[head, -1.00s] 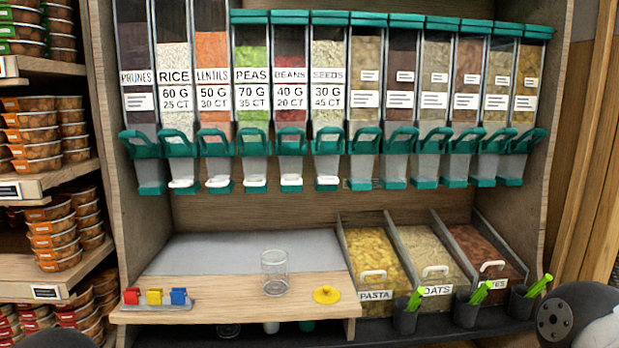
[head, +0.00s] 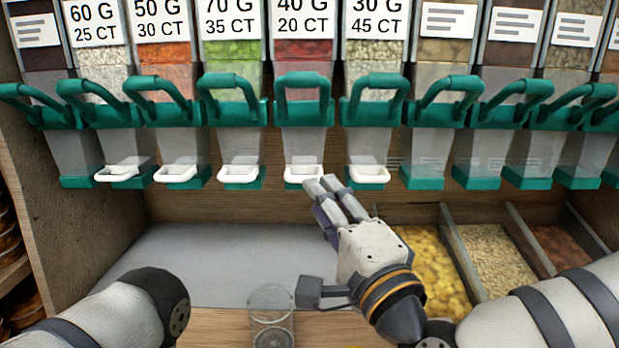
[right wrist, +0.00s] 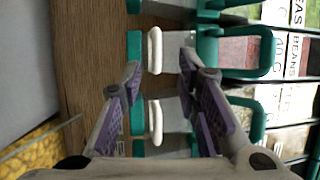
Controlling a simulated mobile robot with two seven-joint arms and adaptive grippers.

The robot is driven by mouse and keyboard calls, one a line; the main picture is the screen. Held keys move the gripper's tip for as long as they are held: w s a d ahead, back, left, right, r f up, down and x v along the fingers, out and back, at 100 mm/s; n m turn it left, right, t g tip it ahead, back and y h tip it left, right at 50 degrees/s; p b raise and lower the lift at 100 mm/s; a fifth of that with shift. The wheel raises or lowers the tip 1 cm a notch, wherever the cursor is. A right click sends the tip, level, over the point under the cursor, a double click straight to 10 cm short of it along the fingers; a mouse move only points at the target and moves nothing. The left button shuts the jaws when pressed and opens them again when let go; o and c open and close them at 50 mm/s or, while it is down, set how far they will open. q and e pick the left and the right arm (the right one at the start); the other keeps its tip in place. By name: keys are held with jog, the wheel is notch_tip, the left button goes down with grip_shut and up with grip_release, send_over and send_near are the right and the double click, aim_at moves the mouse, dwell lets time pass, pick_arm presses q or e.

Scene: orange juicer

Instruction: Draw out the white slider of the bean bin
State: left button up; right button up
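The bean bin (head: 302,72), labelled 40 G 20 CT, has a green handle and a clear chute. Its white slider (head: 303,173) sits at the chute's foot. The slider also shows in the right wrist view (right wrist: 155,50), level with the BEANS label. My right gripper (head: 323,185) is open and empty, its fingertips just below and right of this slider. In the right wrist view my right gripper (right wrist: 159,68) has its fingers on either side of the slider in the picture; contact cannot be told. My left gripper is out of view.
The seeds bin's white slider (head: 369,174) is close on the right, and another white slider (head: 240,174) is on the left. A clear glass (head: 271,318) stands on the counter below. Open pasta (head: 428,262) and oats (head: 495,258) bins are at the lower right.

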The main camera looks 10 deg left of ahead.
jog(key=x, duration=0.7)
jog(key=shift+w+f, duration=0.15)
jog(key=shift+w, duration=0.1)
jog(key=shift+c, duration=0.6)
grip_shut()
